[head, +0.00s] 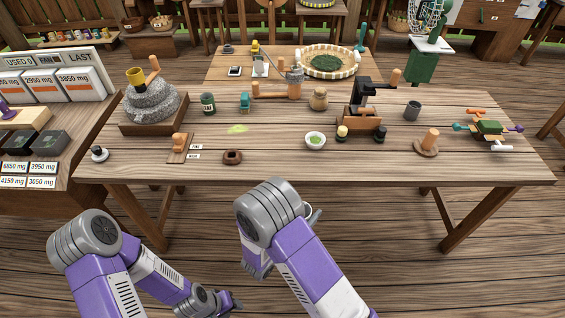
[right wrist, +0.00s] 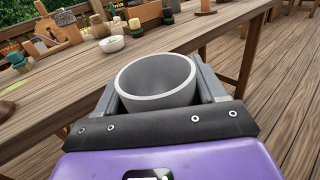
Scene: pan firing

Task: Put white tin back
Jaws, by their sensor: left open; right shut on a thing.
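The white tin (right wrist: 156,82) is an open, round, pale cup that fills the middle of the right wrist view and looks empty. My right gripper (right wrist: 158,100) is shut on it, with a finger on each side. In the head view the right gripper (head: 314,214) is in front of the table's near edge, and my arm hides most of it; only a bit of white tin rim (head: 308,208) shows. My left gripper (head: 230,302) is open and low at the bottom of the head view, away from the table, with nothing seen in it.
The wooden table (head: 270,170) has a clear front strip.

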